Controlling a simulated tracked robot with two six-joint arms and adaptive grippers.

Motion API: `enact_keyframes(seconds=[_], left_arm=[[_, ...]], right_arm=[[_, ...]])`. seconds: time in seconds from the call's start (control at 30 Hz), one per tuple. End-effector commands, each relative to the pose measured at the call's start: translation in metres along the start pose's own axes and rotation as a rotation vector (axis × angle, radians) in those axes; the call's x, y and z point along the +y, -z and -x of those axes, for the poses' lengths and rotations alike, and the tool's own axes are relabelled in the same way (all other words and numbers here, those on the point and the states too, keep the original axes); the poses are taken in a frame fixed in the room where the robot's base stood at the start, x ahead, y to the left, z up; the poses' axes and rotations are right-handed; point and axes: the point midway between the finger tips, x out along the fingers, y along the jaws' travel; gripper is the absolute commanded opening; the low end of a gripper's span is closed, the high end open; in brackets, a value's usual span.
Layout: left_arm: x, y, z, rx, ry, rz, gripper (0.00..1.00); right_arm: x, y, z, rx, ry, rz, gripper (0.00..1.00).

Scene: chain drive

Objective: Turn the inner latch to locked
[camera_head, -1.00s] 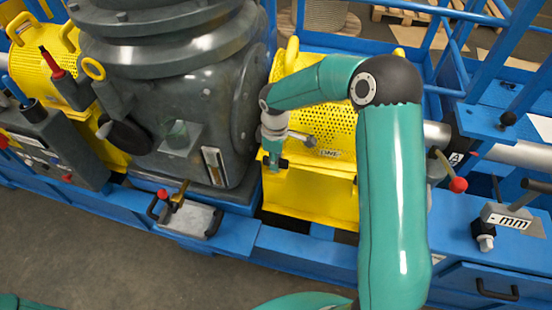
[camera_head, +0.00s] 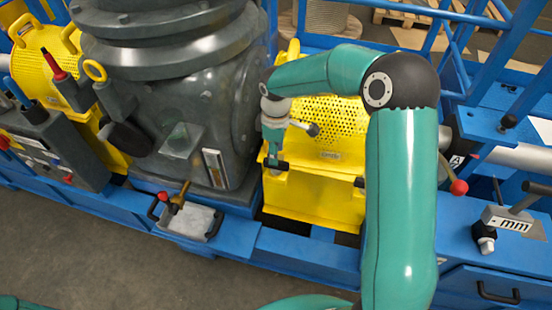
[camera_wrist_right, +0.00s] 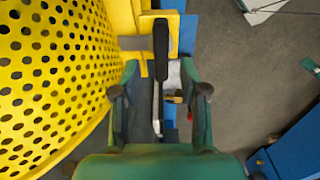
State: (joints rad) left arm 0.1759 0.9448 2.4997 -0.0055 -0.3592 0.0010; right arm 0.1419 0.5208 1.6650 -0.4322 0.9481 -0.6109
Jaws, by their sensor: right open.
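The inner latch (camera_wrist_right: 161,50) shows in the right wrist view as a dark upright bar in front of a yellow bracket, at the corner of the perforated yellow guard. In the head view a small dark piece at the guard's left front edge, beside the gripper, appears to be this latch. My right gripper (camera_wrist_right: 160,92) is open, one finger on each side of the line of the bar, with no visible grip. In the head view the right gripper (camera_head: 272,162) points down at the left edge of the yellow guard (camera_head: 325,170). The latch's exact angle is unclear. My left gripper is out of view.
The large grey gear housing (camera_head: 190,110) stands close left of the right gripper. A grey pad with a red-tipped lever (camera_head: 173,208) sits below on the blue frame (camera_head: 300,250). A red-knobbed lever (camera_head: 458,187) stands right of my forearm. The floor in front is clear.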

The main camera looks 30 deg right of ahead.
Motion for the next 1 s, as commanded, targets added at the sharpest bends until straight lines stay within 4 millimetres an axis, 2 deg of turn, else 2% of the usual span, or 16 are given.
enact_keyframes(seconds=[0.03, 0.2, 0.4, 1.0], left_arm=[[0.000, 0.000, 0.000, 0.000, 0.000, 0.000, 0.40], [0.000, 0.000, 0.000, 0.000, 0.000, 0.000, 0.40], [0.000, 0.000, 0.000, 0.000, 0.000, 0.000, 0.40], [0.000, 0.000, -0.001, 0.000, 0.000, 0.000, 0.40]], right_arm=[[0.001, 0.001, 0.013, 0.004, -0.003, -0.001, 0.44], [0.001, 0.001, 0.045, 0.003, -0.003, 0.001, 0.44], [0.001, 0.001, 0.067, 0.002, -0.001, 0.000, 0.44], [0.000, 0.000, 0.072, 0.000, 0.000, 0.000, 0.44]])
